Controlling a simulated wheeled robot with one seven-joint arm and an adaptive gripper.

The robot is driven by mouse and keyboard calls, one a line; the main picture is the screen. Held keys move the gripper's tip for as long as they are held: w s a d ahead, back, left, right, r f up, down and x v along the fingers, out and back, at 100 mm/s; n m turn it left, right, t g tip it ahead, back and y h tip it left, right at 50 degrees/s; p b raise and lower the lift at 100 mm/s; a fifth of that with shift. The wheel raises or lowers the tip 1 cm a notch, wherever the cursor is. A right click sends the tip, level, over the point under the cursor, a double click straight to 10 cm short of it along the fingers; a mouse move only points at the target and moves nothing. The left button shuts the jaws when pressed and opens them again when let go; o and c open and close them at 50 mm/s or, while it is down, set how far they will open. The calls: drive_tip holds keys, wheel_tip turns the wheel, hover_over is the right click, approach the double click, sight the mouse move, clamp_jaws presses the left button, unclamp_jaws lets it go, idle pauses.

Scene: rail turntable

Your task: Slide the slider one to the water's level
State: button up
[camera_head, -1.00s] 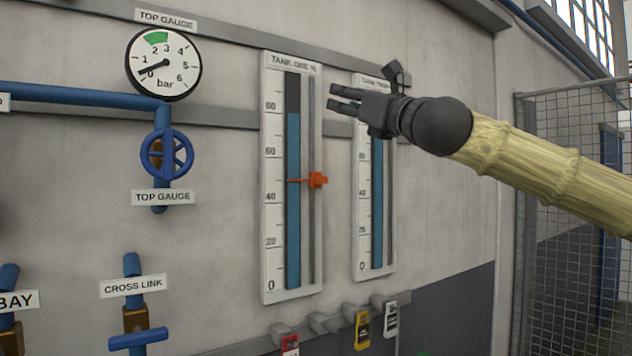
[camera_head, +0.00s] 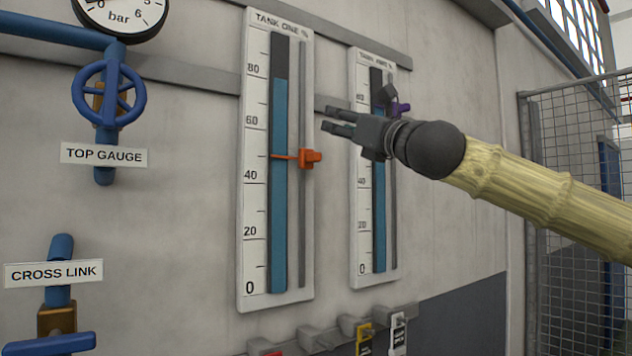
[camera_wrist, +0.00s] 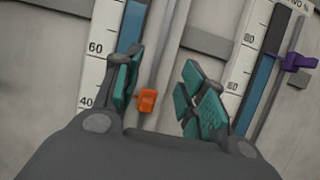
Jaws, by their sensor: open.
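The tank one gauge (camera_head: 254,200) is a white panel on the wall with a scale and a blue water column (camera_head: 279,220). My gripper (camera_head: 326,119) is open and empty, up and to the right of the orange slider. In the wrist view the orange slider (camera_wrist: 147,99) shows between my open fingers (camera_wrist: 160,85), beyond them and nearer the left one; I see no contact.
A second tank gauge (camera_head: 362,200) with a purple slider (camera_head: 401,107) stands right of tank one, partly behind my gripper. Blue pipes and a valve wheel (camera_head: 109,92) are at left. Tagged brackets (camera_head: 356,324) project below the gauges. A mesh fence (camera_head: 565,150) stands at right.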

drive_tip(key=b, duration=0.7)
approach(318, 157)
drive_tip(key=p+x, duration=0.2)
drive_tip(key=x, duration=0.9)
drive_tip(key=shift+w+a+p, duration=0.1)
drive_tip(key=shift+w+p, duration=0.1)
drive_tip(key=shift+p, duration=0.15)
clamp_jaws()
